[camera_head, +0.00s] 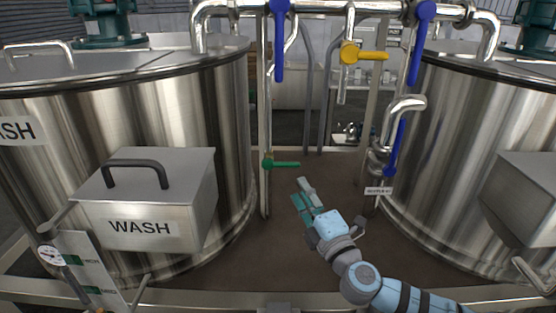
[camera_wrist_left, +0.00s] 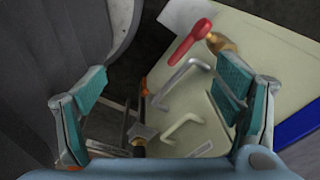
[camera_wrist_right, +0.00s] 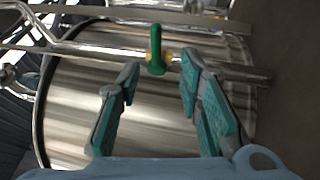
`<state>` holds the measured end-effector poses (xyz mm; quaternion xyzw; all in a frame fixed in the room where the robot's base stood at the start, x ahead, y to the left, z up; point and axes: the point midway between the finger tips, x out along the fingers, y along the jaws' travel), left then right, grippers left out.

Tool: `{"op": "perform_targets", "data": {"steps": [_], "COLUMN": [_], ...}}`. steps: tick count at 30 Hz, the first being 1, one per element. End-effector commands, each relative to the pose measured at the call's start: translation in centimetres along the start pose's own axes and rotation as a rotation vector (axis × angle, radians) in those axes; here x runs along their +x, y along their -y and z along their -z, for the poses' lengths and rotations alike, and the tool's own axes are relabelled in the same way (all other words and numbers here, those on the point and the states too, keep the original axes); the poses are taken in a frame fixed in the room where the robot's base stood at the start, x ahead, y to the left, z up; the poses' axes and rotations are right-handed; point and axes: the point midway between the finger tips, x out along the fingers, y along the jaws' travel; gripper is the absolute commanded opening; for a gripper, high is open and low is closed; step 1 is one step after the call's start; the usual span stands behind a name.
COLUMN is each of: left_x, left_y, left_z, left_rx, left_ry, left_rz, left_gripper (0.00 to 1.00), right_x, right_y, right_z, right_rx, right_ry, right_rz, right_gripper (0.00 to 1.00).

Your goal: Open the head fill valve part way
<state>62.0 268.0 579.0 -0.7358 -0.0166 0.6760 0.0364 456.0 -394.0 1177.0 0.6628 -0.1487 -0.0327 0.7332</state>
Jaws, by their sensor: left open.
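A green lever valve (camera_head: 283,164) sits low on a thin upright pipe between the two tanks, its handle pointing right. In the right wrist view the green handle (camera_wrist_right: 156,52) stands just beyond and between the fingertips, apart from them. My right gripper (camera_head: 304,194) is open and empty, below and right of the green lever. My left gripper (camera_wrist_left: 160,80) is open and shows only in its wrist view. A yellow lever (camera_head: 364,54) lies level on the upper piping, and blue levers (camera_head: 279,45) hang down. I cannot read which valve is the head fill valve.
Large steel tanks stand at the left (camera_head: 190,120) and right (camera_head: 470,120). A box marked WASH (camera_head: 150,215) juts from the left tank. A red lever (camera_wrist_left: 190,43) and pale handles (camera_wrist_left: 180,80) show beyond my left gripper. Brown floor between the tanks is clear.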

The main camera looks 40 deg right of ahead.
Motion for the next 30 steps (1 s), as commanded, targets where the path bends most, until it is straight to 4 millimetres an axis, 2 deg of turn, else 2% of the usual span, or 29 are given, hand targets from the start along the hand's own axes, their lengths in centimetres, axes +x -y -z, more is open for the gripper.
{"op": "perform_targets", "data": {"steps": [3,6,9,12,18,23,29,30], "left_x": [-1.2,-2.2,-2.8,-3.1,-3.0,-3.0,-3.0,-3.0], "left_y": [0.1,0.1,0.2,0.2,0.3,0.2,0.2,0.2], "left_z": [-0.4,-1.1,-1.5,-1.1,1.4,0.9,-0.3,-0.3], "left_rx": [0.0,0.001,0.001,0.001,-0.001,0.0,0.0,0.0], "left_ry": [0.009,0.022,0.029,0.022,-0.019,-0.01,0.01,0.01], "left_rz": [0.0,0.0,-0.001,0.0,0.0,0.0,0.0,0.0], "left_gripper": [0.84,0.84,0.84,0.84,0.84,0.84,0.84,0.84], "right_x": [4.2,7.4,9.7,11.3,12.2,12.2,12.1,12.2], "right_y": [-0.2,0.0,0.2,0.4,0.7,0.7,0.7,0.7], "right_z": [-0.2,0.0,0.2,0.3,0.3,0.3,0.3,0.3], "right_rx": [0.005,0.005,0.004,0.002,0.0,-0.001,-0.001,-0.001], "right_ry": [0.008,0.004,-0.001,-0.002,-0.004,-0.004,-0.003,-0.004], "right_rz": [0.004,0.008,0.01,0.01,0.011,0.011,0.011,0.011], "right_gripper": [0.33,0.33,0.33,0.33,0.33,0.33,0.03,0.0]}}
